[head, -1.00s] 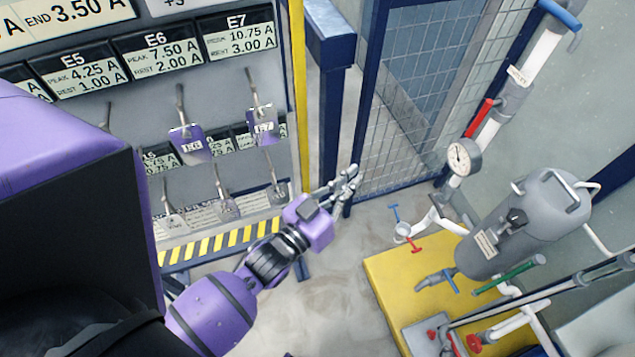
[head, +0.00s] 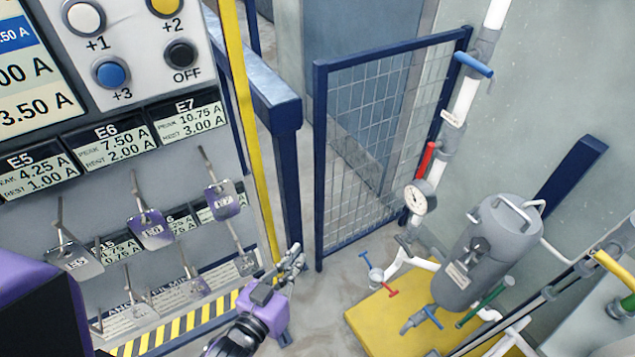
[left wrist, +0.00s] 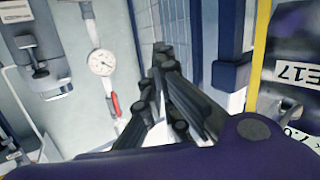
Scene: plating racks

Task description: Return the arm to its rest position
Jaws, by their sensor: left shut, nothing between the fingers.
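My left gripper (head: 291,265) is shut and empty at the lower middle of the head view, on my purple wrist. It shows against the grey floor, just right of the panel's lower right corner and the yellow post. In the left wrist view its dark fingers (left wrist: 172,92) are together with nothing between them. Most of my left arm is below the picture's edge. My right gripper is not in view.
A rack panel with hanging tags (head: 151,229) stands on the left. A blue post (head: 287,190) and mesh gate (head: 365,150) stand behind the gripper. Floor between is bare.

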